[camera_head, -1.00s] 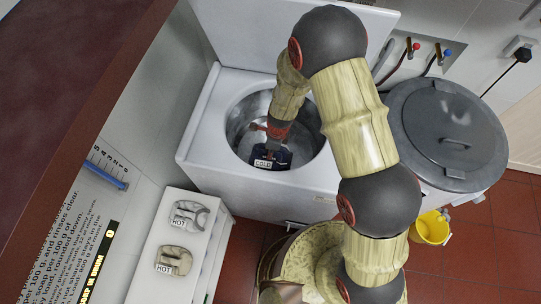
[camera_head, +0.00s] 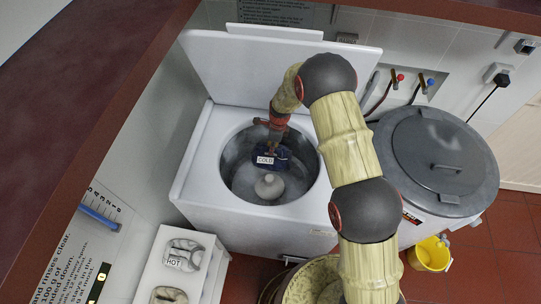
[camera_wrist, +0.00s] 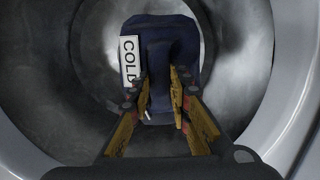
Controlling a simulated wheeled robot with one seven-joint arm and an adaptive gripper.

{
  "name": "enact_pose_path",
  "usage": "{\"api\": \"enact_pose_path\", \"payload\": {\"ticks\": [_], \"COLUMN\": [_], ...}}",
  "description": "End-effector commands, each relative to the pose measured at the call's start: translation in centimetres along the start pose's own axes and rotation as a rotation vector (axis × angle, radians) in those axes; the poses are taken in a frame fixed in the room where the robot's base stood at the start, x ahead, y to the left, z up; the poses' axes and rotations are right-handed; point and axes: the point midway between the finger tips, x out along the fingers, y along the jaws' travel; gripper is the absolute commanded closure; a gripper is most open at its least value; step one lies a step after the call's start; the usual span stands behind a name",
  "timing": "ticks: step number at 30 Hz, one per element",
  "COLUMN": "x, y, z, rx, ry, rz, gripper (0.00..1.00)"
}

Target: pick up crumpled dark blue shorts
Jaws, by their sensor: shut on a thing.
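The crumpled dark blue shorts (camera_head: 283,158) hang from my gripper (camera_head: 270,146) inside the washing machine drum, with a white COLD tag on them. In the wrist view the shorts (camera_wrist: 183,38) lie ahead of my gripper (camera_wrist: 160,88), and a fold of cloth is between its fingers. My gripper is shut on that fold. In the head view the shorts are above the pale knob at the bottom of the drum. The fingertips are partly hidden by the cloth.
The drum (camera_head: 236,180) of the white top-loading machine surrounds the shorts, and its raised lid (camera_head: 235,70) stands behind. A grey lidded tub (camera_head: 440,150) stands to the right. A white shelf with a HOT-tagged garment (camera_head: 183,255) and a yellow bucket (camera_head: 432,254) are nearby.

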Motion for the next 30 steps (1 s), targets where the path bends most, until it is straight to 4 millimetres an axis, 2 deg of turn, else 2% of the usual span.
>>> {"api": "enact_pose_path", "payload": {"ticks": [8, 30], "x": [-0.9, -6.1], "y": [-0.4, -0.4], "z": [0.1, 0.8], "rx": [0.0, 0.0], "ry": [0.0, -0.001], "rz": [-0.001, -0.001], "gripper": [1.0, 1.0]}}
